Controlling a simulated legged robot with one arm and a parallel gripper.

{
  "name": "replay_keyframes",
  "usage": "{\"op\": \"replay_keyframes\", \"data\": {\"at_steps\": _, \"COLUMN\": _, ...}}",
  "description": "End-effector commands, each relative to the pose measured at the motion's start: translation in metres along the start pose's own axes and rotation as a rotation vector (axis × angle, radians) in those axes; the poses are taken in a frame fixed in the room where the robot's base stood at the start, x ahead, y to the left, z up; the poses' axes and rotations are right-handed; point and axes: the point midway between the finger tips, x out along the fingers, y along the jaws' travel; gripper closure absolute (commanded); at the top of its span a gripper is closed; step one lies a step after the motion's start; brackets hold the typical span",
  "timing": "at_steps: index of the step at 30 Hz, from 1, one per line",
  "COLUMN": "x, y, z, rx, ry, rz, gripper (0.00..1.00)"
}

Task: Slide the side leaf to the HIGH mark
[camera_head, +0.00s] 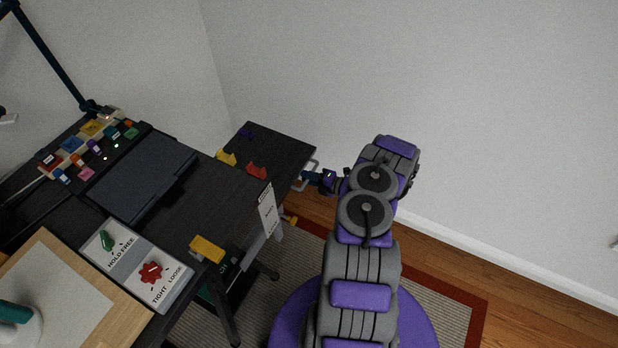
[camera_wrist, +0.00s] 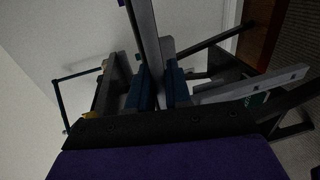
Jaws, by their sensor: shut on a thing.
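The side leaf (camera_head: 286,150) is a dark panel at the right end of the desk. A pale metal handle (camera_head: 311,164) stands out from its right edge. My gripper (camera_head: 313,176) is at this handle and shut on it. In the wrist view the two teal fingers of my gripper (camera_wrist: 161,88) close around a grey bar. A white upright plate with small labels (camera_head: 268,209) stands at the leaf's front side. Its lettering is too small to read, so I cannot tell which mark the leaf is at.
A panel with a green knob and a red knob (camera_head: 151,272) lies on the desk, marked HOLD, FREE, TIGHT and LOOSE. Yellow (camera_head: 207,249) and red (camera_head: 257,170) pieces sit near the desk and leaf. The wall is behind; floor to the right is clear.

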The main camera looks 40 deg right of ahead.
Motion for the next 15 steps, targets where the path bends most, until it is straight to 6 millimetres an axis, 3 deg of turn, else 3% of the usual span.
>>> {"op": "replay_keyframes", "data": {"at_steps": 10, "x": -0.001, "y": -0.001, "z": -0.001, "rx": 0.004, "ry": 0.001, "rz": -0.005, "gripper": 1.00}}
{"op": "replay_keyframes", "data": {"at_steps": 15, "x": -0.004, "y": 0.019, "z": -0.001, "rx": 0.002, "ry": 0.001, "rz": -0.001, "gripper": 1.00}}
